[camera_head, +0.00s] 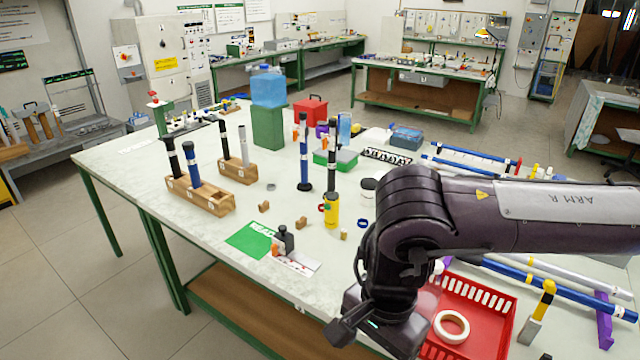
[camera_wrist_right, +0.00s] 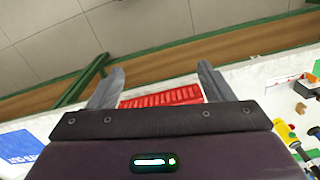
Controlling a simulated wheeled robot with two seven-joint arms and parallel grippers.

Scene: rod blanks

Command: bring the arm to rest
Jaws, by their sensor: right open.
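My right arm (camera_head: 440,215) comes in from the right in the head view and bends down over the front right of the table. Its right gripper (camera_wrist_right: 162,75) shows in the wrist view with two grey fingers spread wide and nothing between them. In the head view the fingers are mostly hidden by the wrist. The fingers point toward the table's front edge and the floor, and a red basket (camera_wrist_right: 160,98) shows between them. My left gripper is not in view.
The red basket (camera_head: 502,305) holds a tape ring (camera_head: 452,326) beside my wrist. Wooden blocks (camera_head: 232,203) hold upright rods at left. A blue rod (camera_head: 304,155) and a black-and-yellow rod (camera_head: 331,190) stand mid-table. Long rods (camera_head: 550,275) lie at right.

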